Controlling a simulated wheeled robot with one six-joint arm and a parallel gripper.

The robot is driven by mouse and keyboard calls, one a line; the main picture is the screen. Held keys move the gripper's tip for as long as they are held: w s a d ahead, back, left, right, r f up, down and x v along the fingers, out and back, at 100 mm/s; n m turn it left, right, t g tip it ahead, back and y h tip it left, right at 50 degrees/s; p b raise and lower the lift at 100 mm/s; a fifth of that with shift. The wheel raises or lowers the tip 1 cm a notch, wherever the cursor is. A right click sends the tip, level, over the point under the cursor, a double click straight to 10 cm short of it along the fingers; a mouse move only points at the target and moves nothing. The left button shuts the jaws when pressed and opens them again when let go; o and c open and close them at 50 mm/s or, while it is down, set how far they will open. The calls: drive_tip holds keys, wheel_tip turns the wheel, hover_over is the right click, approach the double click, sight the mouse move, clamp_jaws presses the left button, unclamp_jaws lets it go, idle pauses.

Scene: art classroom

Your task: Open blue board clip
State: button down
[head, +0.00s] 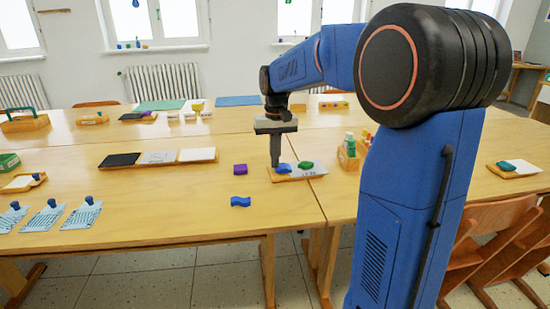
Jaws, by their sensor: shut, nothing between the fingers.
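A small light board with a wooden edge (313,171) lies on the table in front of my arm. A blue clip (284,168) sits at its left part, and a green clip (305,165) sits to the right of it. My gripper (275,164) points straight down with its fingers shut and empty. Its tip is right beside the blue clip's left end; I cannot tell whether they touch. Whether the blue clip is open or shut is too small to tell.
A loose blue piece (240,201) and a purple block (240,169) lie left of the board. A wooden caddy with bottles (348,160) stands to its right. A long tray (157,158) lies further left. The table front between is clear.

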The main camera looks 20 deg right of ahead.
drive_tip(key=shift+a+f+h, duration=0.2)
drive_tip(key=shift+f+h, duration=0.2)
drive_tip(key=shift+d, duration=0.15)
drive_tip(key=shift+r, duration=0.2)
drive_tip(key=shift+r, duration=0.65)
drive_tip(key=shift+r, duration=0.2)
drive_tip(key=w+a+r, duration=0.1)
drive_tip(key=a+r, duration=0.3)
drive_tip(key=r, duration=0.9)
